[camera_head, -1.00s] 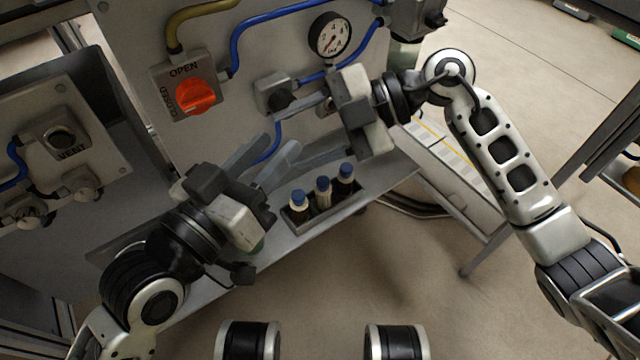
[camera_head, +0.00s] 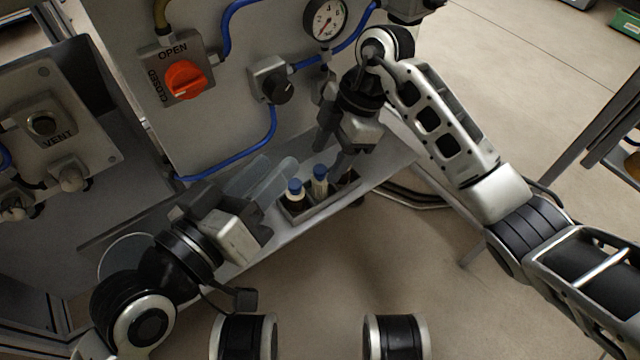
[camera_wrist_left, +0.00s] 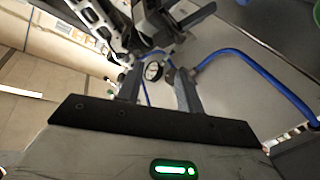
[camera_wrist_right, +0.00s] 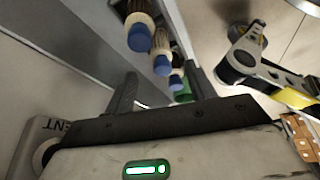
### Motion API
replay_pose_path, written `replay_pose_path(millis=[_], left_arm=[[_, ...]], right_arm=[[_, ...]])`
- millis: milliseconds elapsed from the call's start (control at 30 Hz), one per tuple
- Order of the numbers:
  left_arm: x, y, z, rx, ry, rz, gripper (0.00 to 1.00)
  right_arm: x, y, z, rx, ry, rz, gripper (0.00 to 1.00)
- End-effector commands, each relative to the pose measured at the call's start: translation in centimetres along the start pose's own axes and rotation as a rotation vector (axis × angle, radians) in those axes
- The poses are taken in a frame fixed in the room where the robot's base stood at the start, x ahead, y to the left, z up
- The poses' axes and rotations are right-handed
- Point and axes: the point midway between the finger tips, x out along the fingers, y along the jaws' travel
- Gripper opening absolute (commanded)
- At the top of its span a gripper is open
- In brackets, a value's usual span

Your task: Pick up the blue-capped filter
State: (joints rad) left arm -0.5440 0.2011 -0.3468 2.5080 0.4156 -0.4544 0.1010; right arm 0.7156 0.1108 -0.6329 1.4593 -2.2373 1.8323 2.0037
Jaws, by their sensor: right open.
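Several small filters with blue caps stand in a dark rack (camera_head: 298,218) on the metal shelf. In the head view I see two of them, the left filter (camera_head: 295,192) and the middle filter (camera_head: 320,178). The right one is hidden behind my right gripper (camera_head: 331,160), which points down over the rack's right end. The right wrist view shows three blue caps (camera_wrist_right: 139,38), (camera_wrist_right: 162,66), (camera_wrist_right: 176,80), the last between the open fingers; I cannot tell whether they touch it. My left gripper (camera_head: 277,165) is open and empty, left of the rack.
A panel with an orange valve knob (camera_head: 186,80), a gauge (camera_head: 325,20) and blue hoses (camera_head: 270,135) stands behind the shelf. A VENT box (camera_head: 60,130) is at the left. Free shelf (camera_head: 390,160) lies right of the rack.

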Motion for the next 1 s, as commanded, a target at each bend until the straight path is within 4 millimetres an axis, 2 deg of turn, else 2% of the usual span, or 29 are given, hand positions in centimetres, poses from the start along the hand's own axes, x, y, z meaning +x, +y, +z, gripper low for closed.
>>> replay_pose_path(millis=[100,300,433,633,667,800,833,1000], left_arm=[[0.7,-0.2,-1.3,0.099,0.095,0.029,0.36],[1.1,0.4,-4.4,0.285,0.268,0.072,0.36],[1.1,0.8,-5.4,0.337,0.315,0.085,0.36],[1.1,0.9,-5.5,0.34,0.318,0.085,0.36],[1.1,0.9,-5.5,0.339,0.318,0.085,0.36],[1.1,0.8,-5.5,0.339,0.318,0.085,0.36],[1.1,0.8,-5.5,0.339,0.317,0.085,0.36],[1.1,0.8,-5.5,0.339,0.317,0.085,0.36]], right_arm=[[2.1,-0.2,0.2,-0.001,0.003,-0.002,0.55],[4.4,-0.3,0.2,0.0,0.003,-0.001,0.55],[5.0,-0.3,0.1,0.0,0.001,0.0,0.55],[4.9,-0.3,0.1,0.0,0.001,0.0,0.55],[4.9,-0.3,0.1,0.0,0.001,0.0,0.49],[4.9,-0.3,0.1,-0.001,0.001,0.0,0.1],[4.9,-0.3,0.1,-0.001,0.001,0.0,0.07],[4.8,-0.3,0.1,-0.001,0.001,0.0,0.06]])
